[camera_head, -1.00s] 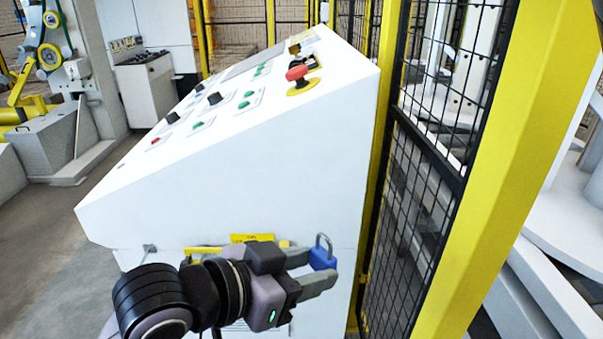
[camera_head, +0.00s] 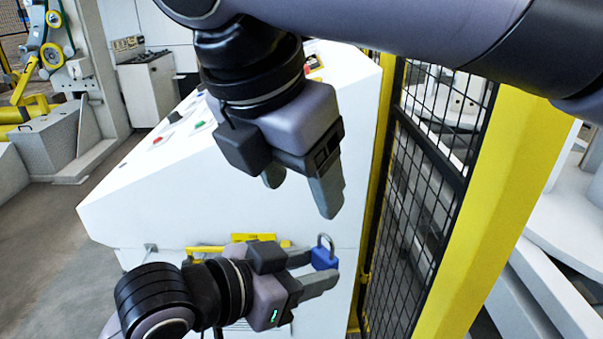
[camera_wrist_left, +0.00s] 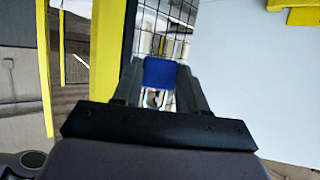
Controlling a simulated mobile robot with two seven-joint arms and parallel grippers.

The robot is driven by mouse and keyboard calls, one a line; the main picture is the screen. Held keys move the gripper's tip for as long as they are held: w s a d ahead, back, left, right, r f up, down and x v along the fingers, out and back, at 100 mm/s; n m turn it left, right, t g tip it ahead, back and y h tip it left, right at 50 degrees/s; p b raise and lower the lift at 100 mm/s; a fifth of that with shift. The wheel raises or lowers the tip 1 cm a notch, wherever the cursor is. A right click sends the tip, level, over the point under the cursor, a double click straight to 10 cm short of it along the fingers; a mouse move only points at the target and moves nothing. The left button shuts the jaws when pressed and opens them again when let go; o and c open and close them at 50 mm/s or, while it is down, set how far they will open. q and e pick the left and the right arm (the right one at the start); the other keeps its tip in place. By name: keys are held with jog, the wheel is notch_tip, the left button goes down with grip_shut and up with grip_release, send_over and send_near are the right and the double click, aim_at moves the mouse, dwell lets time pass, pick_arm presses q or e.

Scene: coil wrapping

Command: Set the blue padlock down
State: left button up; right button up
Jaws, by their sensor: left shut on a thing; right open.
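The blue padlock (camera_head: 325,260) has a silver shackle that points up in the head view. My left gripper (camera_head: 318,272) is shut on it and holds it in front of the white cabinet's lower front. In the left wrist view the blue padlock (camera_wrist_left: 160,72) sits between the two fingertips of the left gripper (camera_wrist_left: 160,80). My right gripper (camera_head: 300,195) is above the left one, fingers pointing down, open and empty. It is apart from the padlock.
The white control cabinet (camera_head: 230,200) with a sloped button panel stands behind both grippers. A yellow post (camera_head: 495,200) and a black mesh fence (camera_head: 425,190) stand close on the right. A yellow handle or bar (camera_head: 205,250) is on the cabinet front.

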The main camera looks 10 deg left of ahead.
aim_at(326, 249)
jog(key=x, duration=1.2)
jog(key=shift+s+d, duration=0.1)
jog(key=shift+d, duration=0.1)
jog(key=c, duration=0.9)
jog(key=o, duration=0.9)
